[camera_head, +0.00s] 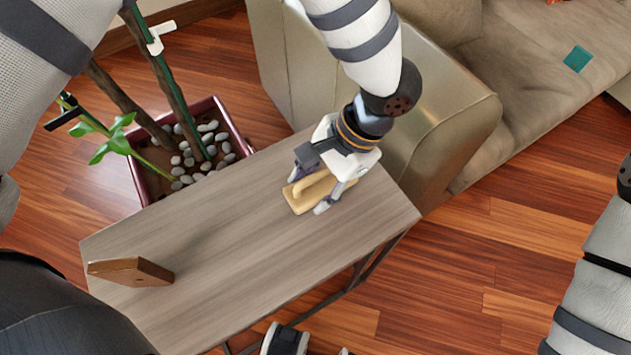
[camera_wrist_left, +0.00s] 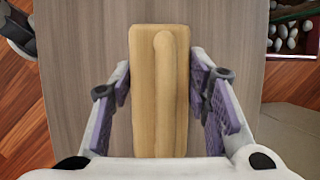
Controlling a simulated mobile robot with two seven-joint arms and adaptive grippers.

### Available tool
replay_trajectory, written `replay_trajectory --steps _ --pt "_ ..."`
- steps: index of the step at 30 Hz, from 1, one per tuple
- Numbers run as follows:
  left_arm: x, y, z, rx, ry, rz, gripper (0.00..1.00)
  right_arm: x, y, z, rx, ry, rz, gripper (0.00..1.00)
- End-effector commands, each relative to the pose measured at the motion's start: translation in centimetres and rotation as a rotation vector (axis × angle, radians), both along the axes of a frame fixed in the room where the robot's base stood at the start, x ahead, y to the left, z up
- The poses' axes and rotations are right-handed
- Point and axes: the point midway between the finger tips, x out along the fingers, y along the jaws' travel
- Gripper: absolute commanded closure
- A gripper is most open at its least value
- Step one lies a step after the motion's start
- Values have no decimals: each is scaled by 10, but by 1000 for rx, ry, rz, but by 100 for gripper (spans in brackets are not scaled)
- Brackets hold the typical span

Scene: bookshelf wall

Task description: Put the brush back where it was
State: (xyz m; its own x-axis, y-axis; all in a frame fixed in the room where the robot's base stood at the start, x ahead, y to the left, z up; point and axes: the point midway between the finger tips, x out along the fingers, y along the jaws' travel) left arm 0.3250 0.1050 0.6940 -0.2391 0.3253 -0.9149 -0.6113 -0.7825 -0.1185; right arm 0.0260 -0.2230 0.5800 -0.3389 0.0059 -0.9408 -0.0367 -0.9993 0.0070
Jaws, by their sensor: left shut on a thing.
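The brush (camera_head: 312,190) is a tan wooden block with a raised rounded handle along its top. It is at the right part of the grey-brown wooden table (camera_head: 220,245), flat on the top or very close above it. My left gripper (camera_head: 307,191) reaches down from above and is shut on the brush. In the left wrist view the brush (camera_wrist_left: 160,90) lies lengthwise between the two purple-padded fingers (camera_wrist_left: 160,95), which press on its long sides. The underside of the brush is hidden.
A brown wooden block (camera_head: 130,271) stands at the table's left end. The table's middle is clear. A planter (camera_head: 222,108) with pebbles and plant stems stands behind the table. A beige sofa (camera_head: 440,110) stands close behind the table's right end.

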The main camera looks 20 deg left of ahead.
Motion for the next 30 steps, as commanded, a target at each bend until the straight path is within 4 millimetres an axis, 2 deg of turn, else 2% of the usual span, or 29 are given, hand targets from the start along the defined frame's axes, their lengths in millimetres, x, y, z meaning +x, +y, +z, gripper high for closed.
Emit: replay_trajectory --steps 10,11,13,23,26,30 --pt "1 -1 -5 -1 -1 1 79 -1 0 -1 0 4 0 60" --pt "1 -1 -4 -1 -2 1 52 -1 0 -1 0 3 0 60" --pt "1 -1 -4 0 -2 0 36 -1 0 -1 0 3 0 60" --pt "1 -1 0 0 -5 0 36 0 0 0 0 -1 1 60" --pt "5 -6 13 -4 -5 2 36 1 0 1 0 -2 1 60" --pt "15 -19 48 -5 -7 3 36 1 0 1 0 -5 0 60"
